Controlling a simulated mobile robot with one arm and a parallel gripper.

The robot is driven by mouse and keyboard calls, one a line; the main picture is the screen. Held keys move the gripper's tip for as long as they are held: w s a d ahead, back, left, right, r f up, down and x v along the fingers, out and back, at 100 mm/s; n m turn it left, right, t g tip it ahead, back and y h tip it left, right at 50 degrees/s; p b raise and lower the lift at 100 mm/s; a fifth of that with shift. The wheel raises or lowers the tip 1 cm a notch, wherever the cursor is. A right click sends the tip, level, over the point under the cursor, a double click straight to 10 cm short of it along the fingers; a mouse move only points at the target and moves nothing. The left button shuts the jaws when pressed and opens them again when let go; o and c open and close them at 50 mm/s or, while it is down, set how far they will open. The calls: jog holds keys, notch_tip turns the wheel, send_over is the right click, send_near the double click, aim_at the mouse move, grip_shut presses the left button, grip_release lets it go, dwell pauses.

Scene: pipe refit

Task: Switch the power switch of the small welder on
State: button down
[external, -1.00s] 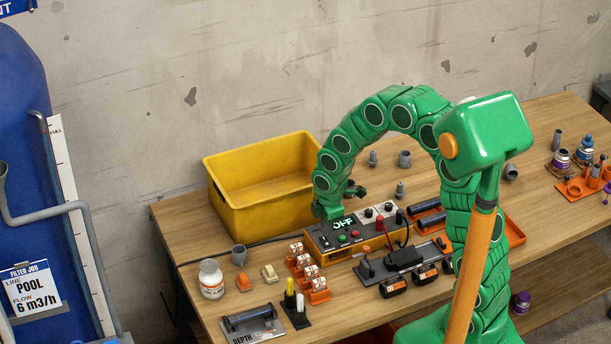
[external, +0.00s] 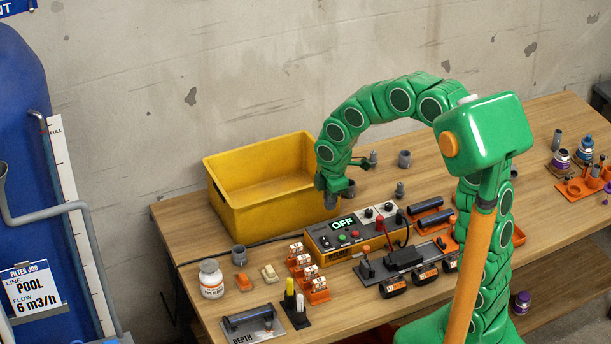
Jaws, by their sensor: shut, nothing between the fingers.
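The small welder (external: 338,253) is an orange and black box on the bench. Its lit green display (external: 343,223) reads OFF. Below the display are a green button (external: 342,239), a red button (external: 354,234) and a small dark switch (external: 325,242) at the left end; its position is too small to tell. Two dark knobs on white plates (external: 378,210) sit to the right. My gripper (external: 331,203) points down, shut and empty, just behind and above the welder's left rear, apart from the panel. Its fingertips are small and dark here.
A yellow bin (external: 236,211) stands behind left. Grey pipe fittings (external: 404,158) lie behind the welder. Dark cables run beside the welder.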

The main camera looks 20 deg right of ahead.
aim_at(324, 238)
jog(key=shift+w+d, duration=0.1)
jog(key=shift+w, duration=0.65)
jog(key=f, duration=0.4)
jog(key=w+f, duration=0.1)
jog(key=f, duration=0.7)
jog(key=shift+w+f, duration=0.3)
jog(key=shift+w, duration=0.05)
jog(key=shift+w+f, duration=0.1)
jog(key=shift+f, duration=0.55)
